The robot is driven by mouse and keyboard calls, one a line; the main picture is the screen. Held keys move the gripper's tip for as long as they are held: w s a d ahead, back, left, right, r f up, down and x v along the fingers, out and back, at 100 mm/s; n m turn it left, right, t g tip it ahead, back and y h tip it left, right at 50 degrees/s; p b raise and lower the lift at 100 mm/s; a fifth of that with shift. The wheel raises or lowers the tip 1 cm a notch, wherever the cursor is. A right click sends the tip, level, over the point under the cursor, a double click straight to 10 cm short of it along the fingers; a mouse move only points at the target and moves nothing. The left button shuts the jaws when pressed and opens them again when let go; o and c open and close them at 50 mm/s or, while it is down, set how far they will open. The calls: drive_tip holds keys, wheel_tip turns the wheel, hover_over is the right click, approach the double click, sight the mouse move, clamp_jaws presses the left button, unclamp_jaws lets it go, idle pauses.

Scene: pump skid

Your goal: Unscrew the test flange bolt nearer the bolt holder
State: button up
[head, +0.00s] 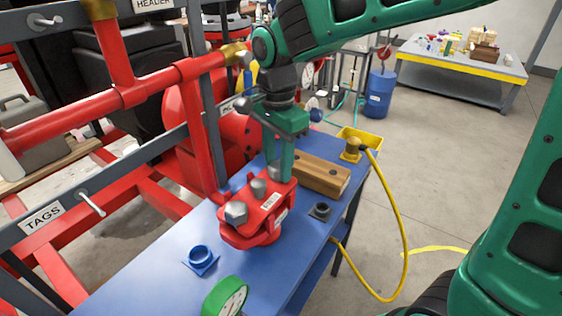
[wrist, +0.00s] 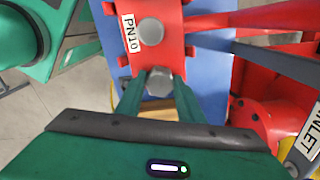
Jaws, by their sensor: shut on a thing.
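The red test flange (head: 262,222) sits on the blue bench, with a grey hex bolt at each end and a round grey stub (head: 258,188) between them. The near-left bolt (head: 236,212) stands free. My gripper (head: 280,168) points down at the other bolt, on the side by the wooden bolt holder (head: 322,174). In the wrist view, its two green fingers close on that bolt's hex head (wrist: 159,80). The bolt is at the flange; how far its thread is engaged is hidden. The PN10 label (wrist: 129,32) shows beside the stub.
The blue bench (head: 150,281) also carries a blue ring (head: 201,257), a green-rimmed gauge (head: 226,297), a small dark fitting (head: 320,211) and a yellow tray (head: 366,138) with a hose. Red pipework (head: 205,145) stands close on the left. Open floor lies to the right.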

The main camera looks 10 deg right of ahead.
drive_tip(key=n, duration=0.7)
drive_tip(key=o, duration=1.2)
drive_tip(key=shift+c, duration=0.2)
wheel_tip(320, 180, up, 11)
drive_tip(key=shift+f, duration=0.15)
